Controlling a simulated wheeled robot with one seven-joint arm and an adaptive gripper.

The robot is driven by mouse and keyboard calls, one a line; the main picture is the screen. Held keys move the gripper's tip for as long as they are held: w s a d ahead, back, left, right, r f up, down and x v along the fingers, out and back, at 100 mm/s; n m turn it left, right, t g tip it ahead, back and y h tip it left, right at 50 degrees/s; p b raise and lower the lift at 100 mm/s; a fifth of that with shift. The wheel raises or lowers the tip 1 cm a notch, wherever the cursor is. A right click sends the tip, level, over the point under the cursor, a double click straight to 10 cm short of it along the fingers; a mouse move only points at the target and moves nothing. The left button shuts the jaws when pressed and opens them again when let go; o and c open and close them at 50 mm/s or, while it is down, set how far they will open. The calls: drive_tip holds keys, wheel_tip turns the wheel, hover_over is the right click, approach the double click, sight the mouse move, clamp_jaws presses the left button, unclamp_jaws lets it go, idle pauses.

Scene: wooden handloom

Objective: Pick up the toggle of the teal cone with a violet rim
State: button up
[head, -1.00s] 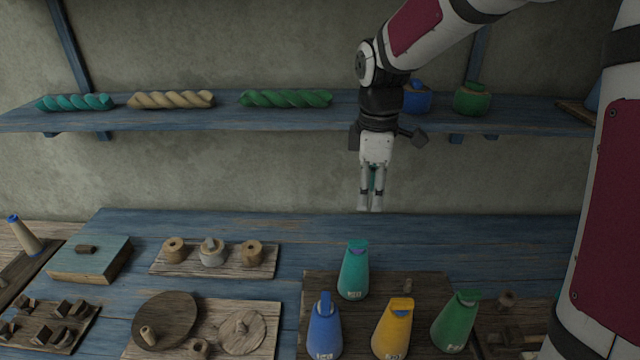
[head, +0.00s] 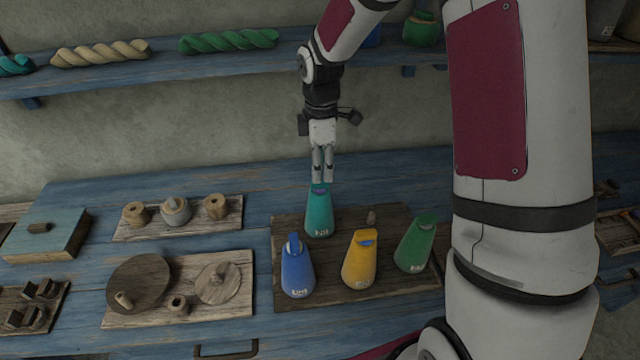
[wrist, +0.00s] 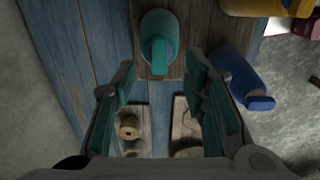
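The teal cone (head: 319,214) with a violet rim stands upright at the back of the dark wooden board (head: 292,218). Its teal toggle (wrist: 160,56) shows in the wrist view, pointing toward the space between my fingers, with a bit of violet beside it. In the head view my gripper (head: 322,181) points down right at the cone's top, and its fingertips partly hide the toggle. In the wrist view my gripper (wrist: 163,78) is open, with a finger on each side and nothing held between the pads. I cannot tell whether a fingertip touches the toggle.
A blue cone (head: 297,272), a yellow cone (head: 359,265) and a green cone (head: 414,248) stand in front on the same board. Spools on a tray (head: 232,221) lie to the left. The blue shelf (head: 150,72) is behind.

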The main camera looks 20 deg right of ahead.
sight(323, 182)
drive_tip(key=shift+d+f+p, duration=0.15)
drive_tip(key=shift+f+p, duration=0.05)
drive_tip(key=shift+f, duration=1)
drive_tip(key=shift+d+f+p, duration=0.1)
drive_tip(key=shift+f+p, duration=0.1)
drive_tip(key=shift+f, duration=0.95)
drive_tip(key=c, duration=0.8)
